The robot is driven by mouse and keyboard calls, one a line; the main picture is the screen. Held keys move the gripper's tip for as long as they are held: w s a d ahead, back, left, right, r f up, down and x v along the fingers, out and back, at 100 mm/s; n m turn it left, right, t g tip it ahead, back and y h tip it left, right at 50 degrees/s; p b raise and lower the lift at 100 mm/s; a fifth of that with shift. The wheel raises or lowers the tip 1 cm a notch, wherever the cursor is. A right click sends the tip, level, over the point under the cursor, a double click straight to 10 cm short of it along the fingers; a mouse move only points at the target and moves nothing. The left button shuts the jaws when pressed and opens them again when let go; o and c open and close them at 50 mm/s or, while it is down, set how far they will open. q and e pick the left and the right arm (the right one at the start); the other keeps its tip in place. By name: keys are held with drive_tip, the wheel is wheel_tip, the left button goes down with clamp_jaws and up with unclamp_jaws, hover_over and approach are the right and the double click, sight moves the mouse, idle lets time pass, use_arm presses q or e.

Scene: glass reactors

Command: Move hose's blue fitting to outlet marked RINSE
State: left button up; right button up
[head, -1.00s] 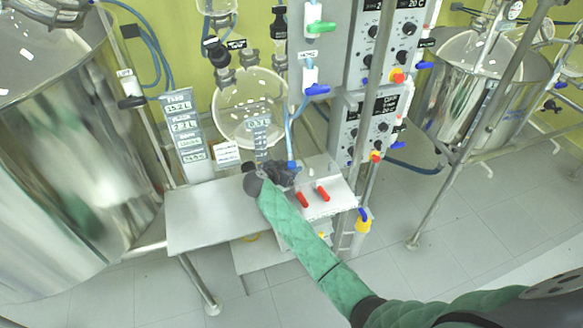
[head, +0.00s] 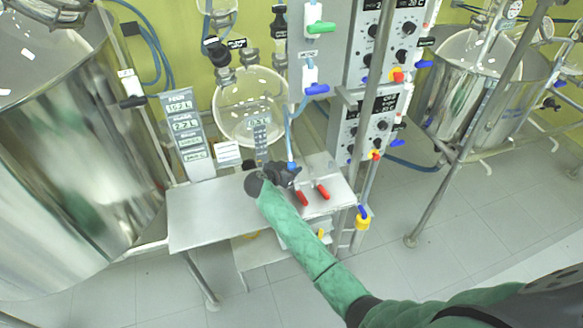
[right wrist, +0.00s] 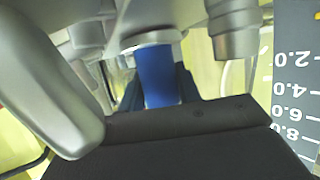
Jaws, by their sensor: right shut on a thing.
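The hose's blue fitting (head: 291,166) is at the lower end of a light blue hose (head: 288,128), above the metal shelf. In the right wrist view the blue fitting (right wrist: 158,76) stands upright between the dark fingers, under a pale metal collar. My right gripper (head: 289,171) is shut on the blue fitting, at the back of the shelf near two red-handled valves (head: 313,195). I cannot read a RINSE mark in these frames. My left gripper is not in view.
A metal shelf (head: 205,215) has free room on its left. A round glass vessel (head: 248,105) hangs behind it. A large steel tank (head: 60,160) stands at the left. Control boxes on posts (head: 372,120) stand at the right. A graduated scale (right wrist: 298,95) is close beside the gripper.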

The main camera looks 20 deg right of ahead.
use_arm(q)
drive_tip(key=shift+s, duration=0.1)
use_arm(e)
drive_tip(key=o, duration=1.3)
drive_tip(key=shift+c, duration=0.2)
drive_tip(key=shift+s+a, duration=0.1)
drive_tip(key=shift+a, duration=0.05)
drive_tip(key=b+v, duration=0.3)
drive_tip(key=v, duration=0.3)
drive_tip(key=shift+s+a, duration=0.2)
drive_tip(key=shift+a, duration=0.05)
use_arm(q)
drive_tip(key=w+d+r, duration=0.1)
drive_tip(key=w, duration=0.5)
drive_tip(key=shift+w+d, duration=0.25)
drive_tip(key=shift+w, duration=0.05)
use_arm(e)
drive_tip(key=shift+s+a+r, duration=0.25)
drive_tip(key=shift+a+r, duration=0.05)
drive_tip(key=shift+r, duration=0.05)
